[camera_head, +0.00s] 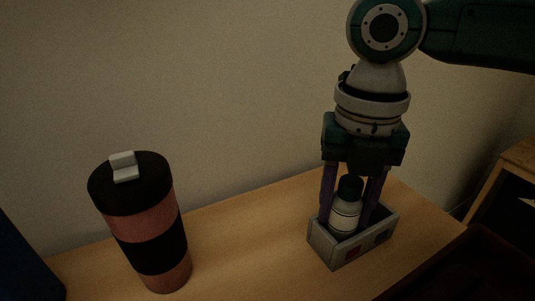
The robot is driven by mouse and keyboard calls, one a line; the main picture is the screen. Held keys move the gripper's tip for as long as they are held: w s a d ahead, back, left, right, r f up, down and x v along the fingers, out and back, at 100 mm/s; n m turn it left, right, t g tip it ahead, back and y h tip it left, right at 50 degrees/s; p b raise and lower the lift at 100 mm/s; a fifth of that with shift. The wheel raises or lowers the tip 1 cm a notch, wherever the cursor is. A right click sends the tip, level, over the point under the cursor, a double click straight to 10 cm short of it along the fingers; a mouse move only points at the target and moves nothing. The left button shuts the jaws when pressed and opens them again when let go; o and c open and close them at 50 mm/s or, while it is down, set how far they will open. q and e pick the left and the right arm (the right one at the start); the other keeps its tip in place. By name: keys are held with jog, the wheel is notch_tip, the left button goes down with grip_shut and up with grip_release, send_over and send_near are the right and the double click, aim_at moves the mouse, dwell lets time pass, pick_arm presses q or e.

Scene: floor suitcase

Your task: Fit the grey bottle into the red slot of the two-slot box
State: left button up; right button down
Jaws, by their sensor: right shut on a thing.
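The grey bottle (344,217) has a dark cap and stands roughly upright. My right gripper (350,212) points down and is shut on the bottle, with a finger on each side. The two-slot box (324,248) is a small grey open box on the wooden surface. A red mark (352,253) shows on its front wall, with a darker mark to the right. The bottle is over or inside the box's left part, by the red mark. The front wall hides its bottom, so I cannot tell whether it touches the floor of the slot. My left gripper is out of view.
A large tumbler (150,222) with a black lid and pink and black bands stands to the left. The wooden surface (245,245) between it and the box is clear. A wall rises behind. A dark object (465,270) is at the lower right.

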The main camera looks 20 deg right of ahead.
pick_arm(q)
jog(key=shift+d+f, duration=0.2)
pick_arm(e)
jog(key=shift+s+d+f, duration=0.15)
jog(key=shift+d+f, duration=0.05)
jog(key=shift+f, duration=0.55)
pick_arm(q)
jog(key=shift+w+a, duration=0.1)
pick_arm(e)
jog(key=shift+c, duration=1.8)
grip_release()
jog(key=shift+a+f, duration=0.1)
pick_arm(q)
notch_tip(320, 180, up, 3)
jog(key=p, duration=0.3)
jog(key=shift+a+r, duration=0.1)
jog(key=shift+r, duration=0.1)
pick_arm(e)
notch_tip(320, 180, up, 14)
jog(key=shift+a+f, duration=0.1)
jog(key=shift+a, duration=0.05)
